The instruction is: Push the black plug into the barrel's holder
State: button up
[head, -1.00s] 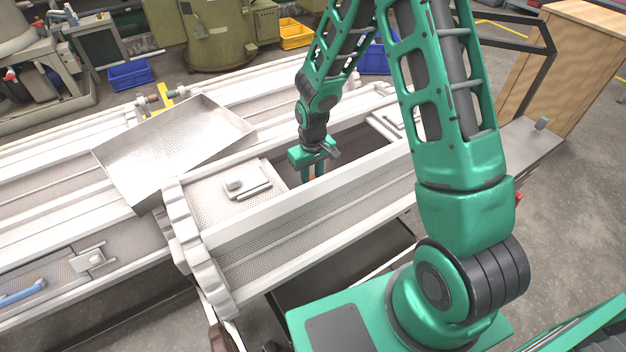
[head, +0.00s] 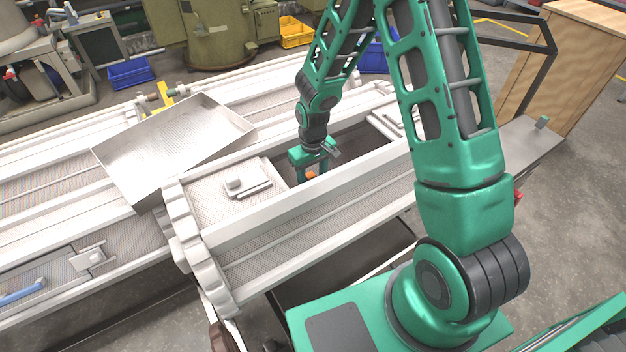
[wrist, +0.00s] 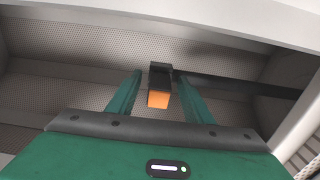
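My gripper (wrist: 158,88) points down into the open barrel (head: 310,225). Its two fingers stand apart, one on each side of a small black block (wrist: 160,72) with an orange part (wrist: 158,99). Narrow gaps seem to show between the fingers and the block. The black block looks like the plug, with a dark cable or strip (wrist: 235,86) running right from it. In the head view the orange part (head: 311,176) shows at the fingers (head: 309,172), and the black block is hidden. I cannot make out the holder clearly.
The barrel's perforated walls (wrist: 60,90) and rims close in around my gripper. A metal tray (head: 165,150) lies tilted to the left. A perforated lid with a latch (head: 245,185) covers the barrel's near-left part. Blue and yellow bins stand behind.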

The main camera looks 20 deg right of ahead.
jog(key=shift+r, duration=0.15)
jog(key=shift+w+r, duration=0.1)
jog(key=shift+r, duration=0.25)
notch_tip(320, 180, up, 10)
jog(key=shift+f, duration=0.15)
jog(key=shift+d+r, duration=0.2)
jog(key=s+d+r+m+h, duration=0.1)
jog(key=s+d+r+m, duration=0.3)
jog(key=s+d+r, duration=0.95)
jog(key=s+d+r+m, duration=0.2)
jog(key=s, duration=0.6)
jog(key=s+d+r+m+y, duration=0.1)
jog(key=s+d+r+m, duration=0.1)
jog(key=s, duration=0.6)
jog(key=shift+s+r+m, duration=0.2)
jog(key=shift+s+m, duration=0.1)
jog(key=shift+s, duration=0.1)
